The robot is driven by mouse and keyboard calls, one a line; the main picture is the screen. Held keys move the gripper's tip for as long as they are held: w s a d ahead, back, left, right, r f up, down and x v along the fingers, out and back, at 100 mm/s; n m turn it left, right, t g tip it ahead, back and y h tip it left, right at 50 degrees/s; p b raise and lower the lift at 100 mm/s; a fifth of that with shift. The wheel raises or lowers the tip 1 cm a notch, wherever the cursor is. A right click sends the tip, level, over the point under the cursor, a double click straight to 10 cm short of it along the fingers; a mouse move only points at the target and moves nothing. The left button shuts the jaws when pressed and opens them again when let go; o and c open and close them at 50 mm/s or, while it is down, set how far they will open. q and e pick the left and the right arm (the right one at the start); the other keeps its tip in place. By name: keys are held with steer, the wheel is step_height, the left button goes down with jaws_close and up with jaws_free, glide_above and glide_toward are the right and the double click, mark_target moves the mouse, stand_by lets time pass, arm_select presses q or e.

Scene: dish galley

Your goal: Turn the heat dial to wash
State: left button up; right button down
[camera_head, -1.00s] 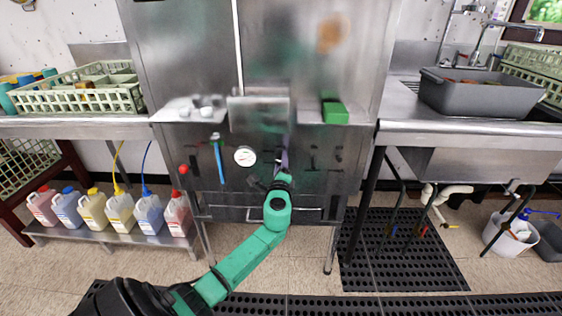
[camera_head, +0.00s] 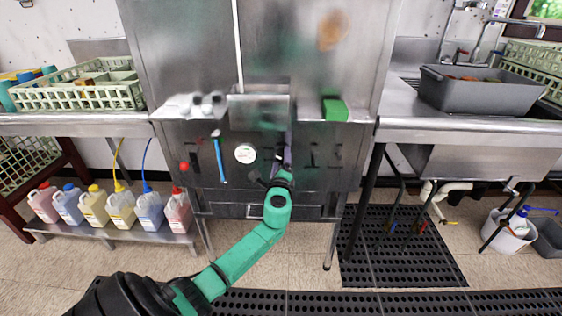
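The steel dishwashing machine (camera_head: 230,200) stands in the middle, with a dark control panel on its lower front. A round white-faced dial or gauge (camera_head: 245,153) sits on the panel; its markings are too small to read. My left arm comes up from the bottom left in green. My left gripper (camera_head: 281,162) is at the panel, just right of the white dial. The wrist hides most of the fingers and whatever they may touch, so I cannot tell if they are open. My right gripper does not show.
A red knob (camera_head: 184,167) and a blue-handled tool (camera_head: 219,160) are on the panel's left. A green block (camera_head: 335,110) lies on the ledge above. Several chemical jugs (camera_head: 121,209) stand on a low shelf at left. A grey tub (camera_head: 480,92) sits on the right counter.

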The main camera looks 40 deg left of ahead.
arm_select(q)
steer(key=v, duration=1.4)
steer(key=shift+s+d+p, duration=0.2)
steer(key=shift+p, duration=0.15)
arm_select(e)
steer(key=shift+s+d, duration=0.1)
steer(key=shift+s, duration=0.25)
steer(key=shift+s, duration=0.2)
